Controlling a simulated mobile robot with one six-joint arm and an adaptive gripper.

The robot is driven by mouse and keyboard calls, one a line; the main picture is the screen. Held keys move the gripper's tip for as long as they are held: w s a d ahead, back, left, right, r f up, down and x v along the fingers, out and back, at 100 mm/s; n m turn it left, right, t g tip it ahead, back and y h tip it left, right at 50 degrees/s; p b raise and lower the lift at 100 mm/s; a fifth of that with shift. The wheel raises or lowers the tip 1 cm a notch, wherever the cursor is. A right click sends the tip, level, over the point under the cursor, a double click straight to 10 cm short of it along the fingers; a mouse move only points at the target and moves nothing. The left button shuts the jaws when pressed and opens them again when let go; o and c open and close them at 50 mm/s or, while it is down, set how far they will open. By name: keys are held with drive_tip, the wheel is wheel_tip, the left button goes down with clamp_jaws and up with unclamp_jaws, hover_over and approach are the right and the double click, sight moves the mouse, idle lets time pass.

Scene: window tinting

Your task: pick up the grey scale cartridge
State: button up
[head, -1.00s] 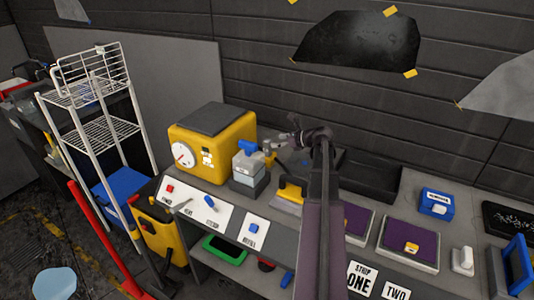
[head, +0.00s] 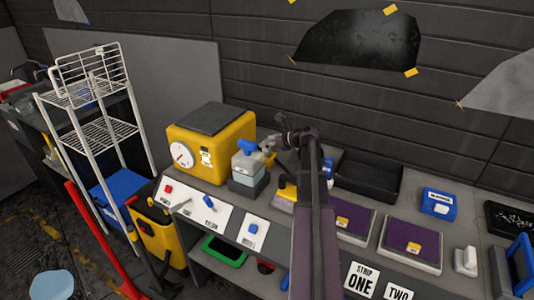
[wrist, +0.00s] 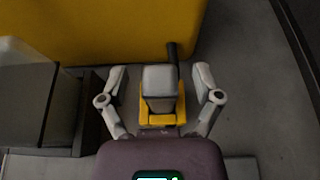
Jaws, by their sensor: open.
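A small grey block with a pale flat top (wrist: 160,80), apparently the grey scale cartridge, stands between my fingers in the wrist view. Yellow parts show at its lower end, and a dark rod (wrist: 172,52) stands just beyond it. My gripper (wrist: 159,76) is open, with one finger to the left and one to the right of the block and visible gaps on both sides. In the head view my gripper (head: 270,149) is low over the bench, right of the yellow machine; I cannot make out the block clearly there.
The yellow machine (head: 209,145) with a dial stands close to my gripper. A grey box with a blue top (head: 248,168) is just left of it. A black tray (head: 368,179) lies against the wall, and purple-topped pads (head: 411,240) lie to the right.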

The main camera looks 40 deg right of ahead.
idle(0.3)
clamp_jaws()
drive_tip(key=shift+r, duration=0.2)
wheel_tip(320, 180, up, 10)
drive_tip(key=p, duration=1)
drive_tip(key=shift+f, duration=0.15)
idle(0.7)
